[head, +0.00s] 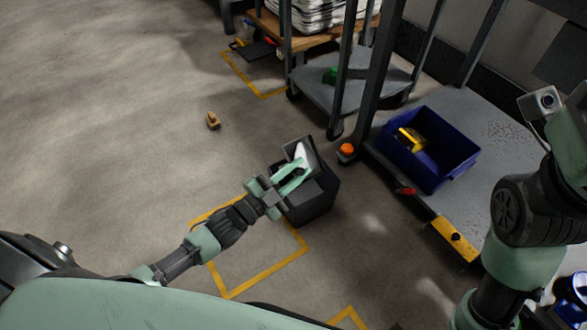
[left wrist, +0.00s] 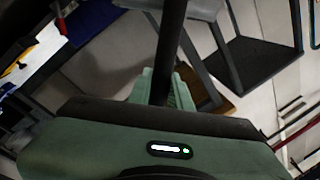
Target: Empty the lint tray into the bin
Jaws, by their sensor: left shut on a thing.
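The lint tray (head: 313,152) is a small grey tray with a pale, whitish inside. It is tilted up above the dark bin (head: 315,200), which stands on the floor. My left gripper (head: 292,177) is shut on the tray, over the bin's near-left side. Its jaws hide part of the tray and of the bin's opening, so I cannot tell what lies in the bin. In the left wrist view a dark bar (left wrist: 172,50) stands between the green fingers. My right arm shows at the right edge, but its jaws are out of the picture.
A grey cart with a blue crate (head: 457,157) stands right of the bin. An orange knob (head: 347,149) and a red object (head: 405,190) are near its edge. A small orange-brown object (head: 213,120) lies on the floor. The floor at left is mostly clear.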

